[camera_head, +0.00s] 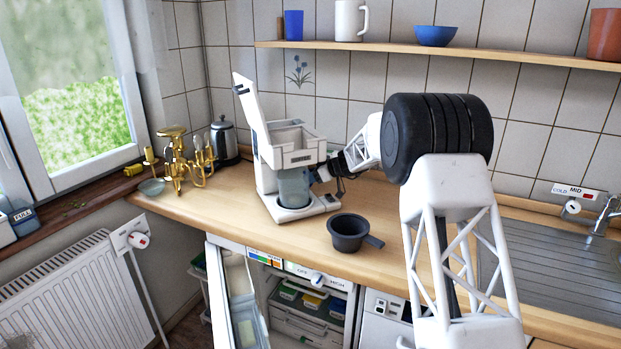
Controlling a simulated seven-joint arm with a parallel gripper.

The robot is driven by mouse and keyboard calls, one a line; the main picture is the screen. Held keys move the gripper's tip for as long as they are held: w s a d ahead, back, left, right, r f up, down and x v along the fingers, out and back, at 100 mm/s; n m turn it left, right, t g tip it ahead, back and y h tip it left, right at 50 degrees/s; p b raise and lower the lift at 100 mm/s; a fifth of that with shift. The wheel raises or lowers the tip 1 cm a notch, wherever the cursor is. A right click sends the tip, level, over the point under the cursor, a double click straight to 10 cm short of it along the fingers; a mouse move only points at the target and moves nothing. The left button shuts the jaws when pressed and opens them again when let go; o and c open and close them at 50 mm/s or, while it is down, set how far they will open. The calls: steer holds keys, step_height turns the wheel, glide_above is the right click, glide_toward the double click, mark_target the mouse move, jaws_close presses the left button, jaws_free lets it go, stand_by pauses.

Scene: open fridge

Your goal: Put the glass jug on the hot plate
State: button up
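The glass jug (293,187) is bluish and see-through. It stands upright inside the white coffee machine (262,165), under the filter basket, over the hot plate on the machine's base (297,212). From this view I cannot tell whether the jug rests fully on the plate. My gripper (319,176) is at the right side of the jug, where the handle would be. The handle and fingertips are too small and dark to make out, so I cannot tell whether the fingers are closed on it.
The coffee machine's lid (248,110) is raised. A dark pan (350,233) stands in front on the counter. A brass candelabra (180,160) and a kettle (224,140) are to the left. A shelf (440,52) with cups runs above. The fridge door (236,300) is open below.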

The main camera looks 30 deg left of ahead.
steer(key=v, duration=1.1)
steer(key=shift+d, duration=0.3)
steer(key=shift+r, duration=0.2)
stand_by(0.5)
steer(key=s+d+r+m+t+h, duration=0.1)
steer(key=s+d+r+m+h, duration=0.3)
steer(key=s+d, duration=0.6)
steer(key=s+d+r+m, duration=0.2)
steer(key=s+d+r, duration=0.5)
steer(key=d, duration=0.5)
steer(key=s+d+r+m+t+h, duration=0.1)
steer(key=s+d+r+m+h, duration=0.2)
steer(key=s+d, duration=0.75)
steer(key=s+d+f+m+h, duration=0.1)
steer(key=s+d+f+m, duration=0.1)
steer(key=s+d, duration=0.6)
steer(key=s+d+f+m+h, duration=0.2)
steer(key=s+d, duration=0.6)
steer(key=s, duration=0.8)
steer(key=s+d+f+m+t+h, duration=0.1)
steer(key=s+d+m, duration=0.4)
steer(key=s, duration=0.7)
steer(key=d+f+h, duration=0.1)
steer(key=d, duration=0.1)
steer(key=shift+s+d+f+m, duration=0.25)
steer(key=shift+s+d+m, duration=0.1)
steer(key=shift+d+m, duration=0.05)
